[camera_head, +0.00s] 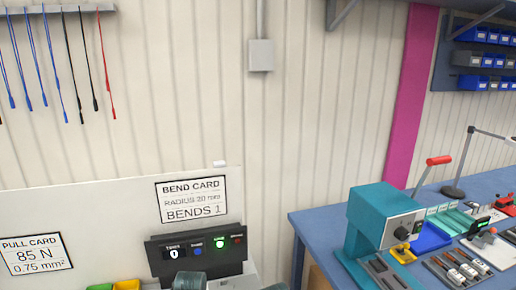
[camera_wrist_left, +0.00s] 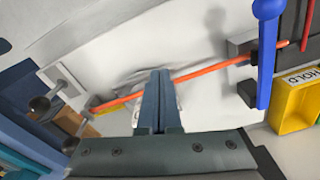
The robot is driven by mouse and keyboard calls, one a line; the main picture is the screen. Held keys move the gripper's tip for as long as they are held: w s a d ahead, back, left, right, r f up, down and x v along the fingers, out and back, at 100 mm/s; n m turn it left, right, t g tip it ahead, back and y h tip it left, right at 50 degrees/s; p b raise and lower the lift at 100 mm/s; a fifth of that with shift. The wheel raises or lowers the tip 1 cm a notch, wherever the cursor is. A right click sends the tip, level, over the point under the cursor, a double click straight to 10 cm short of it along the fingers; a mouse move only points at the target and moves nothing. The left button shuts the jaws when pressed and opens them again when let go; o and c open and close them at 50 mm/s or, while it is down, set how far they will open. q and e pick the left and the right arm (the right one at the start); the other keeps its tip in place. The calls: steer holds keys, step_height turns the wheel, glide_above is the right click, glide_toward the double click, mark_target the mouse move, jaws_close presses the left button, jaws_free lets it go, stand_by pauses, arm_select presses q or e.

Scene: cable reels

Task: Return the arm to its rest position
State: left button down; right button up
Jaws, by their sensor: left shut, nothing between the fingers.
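My left gripper (camera_wrist_left: 160,74) shows in the left wrist view with its two grey-blue fingers pressed together and nothing between them. An orange cable (camera_wrist_left: 205,72) runs across behind the fingertips, from a mount at the left to a dark clamp block at the right. I cannot tell how far the cable is from the fingers. A blue lever (camera_wrist_left: 266,60) stands at the clamp block. In the head view neither gripper's fingers show. My right gripper is not in view.
A yellow bin marked HOLD (camera_wrist_left: 297,100) is at the right in the wrist view. In the head view, a bend card (camera_head: 191,199) is above a dark indicator box (camera_head: 165,252) with a lit green button. A teal machine (camera_head: 372,222) stands on the blue bench (camera_head: 312,222) at right.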

arm_select(q)
steer(key=s+d+m+y, duration=0.1)
steer(key=s+d+m, duration=0.2)
steer(key=d, duration=0.7)
steer(key=shift+s+g, duration=0.4)
steer(key=shift+s, duration=0.75)
steer(key=shift+a+r, duration=0.1)
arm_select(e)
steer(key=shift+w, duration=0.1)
